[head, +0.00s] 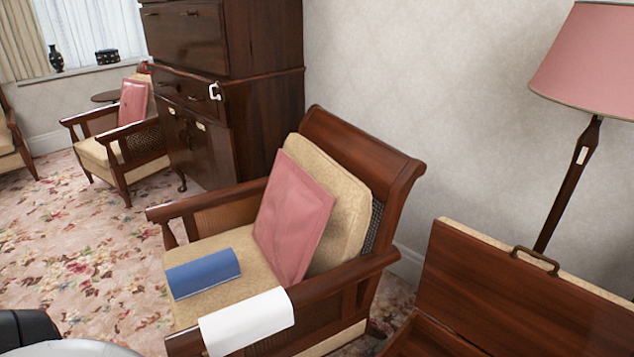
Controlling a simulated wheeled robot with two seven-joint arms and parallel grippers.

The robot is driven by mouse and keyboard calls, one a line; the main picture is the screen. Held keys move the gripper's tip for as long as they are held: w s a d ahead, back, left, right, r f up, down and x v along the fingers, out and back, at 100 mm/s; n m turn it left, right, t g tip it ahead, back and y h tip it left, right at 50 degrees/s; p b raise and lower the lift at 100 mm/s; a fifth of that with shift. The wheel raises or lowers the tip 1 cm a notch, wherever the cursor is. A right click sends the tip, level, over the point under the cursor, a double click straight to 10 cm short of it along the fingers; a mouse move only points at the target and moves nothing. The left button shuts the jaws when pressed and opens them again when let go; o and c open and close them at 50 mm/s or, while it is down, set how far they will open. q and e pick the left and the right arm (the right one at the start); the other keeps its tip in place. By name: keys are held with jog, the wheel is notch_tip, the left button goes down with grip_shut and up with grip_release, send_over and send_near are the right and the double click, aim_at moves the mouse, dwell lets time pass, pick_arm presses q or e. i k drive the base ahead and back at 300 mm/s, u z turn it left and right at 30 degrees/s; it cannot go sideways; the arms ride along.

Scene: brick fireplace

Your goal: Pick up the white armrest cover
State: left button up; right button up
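The white armrest cover (247,322) is draped over the front part of the near armrest of a wooden armchair (345,152). It hangs down the outer side of that armrest. No gripper is recognisable in the head view, so nothing is seen touching the cover.
A blue item (203,272) and a pink cushion (293,215) rest on the chair's seat. An open wooden chest (530,290) and a pink-shaded lamp (585,60) stand at right. A dark cabinet (262,95) stands behind. Floral carpet (75,250) at left is clear.

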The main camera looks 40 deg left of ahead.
aim_at(225, 331)
jog(key=u, duration=2.55)
jog(key=k, duration=0.6)
jog(key=z, duration=1.3)
jog(key=i, duration=0.5)
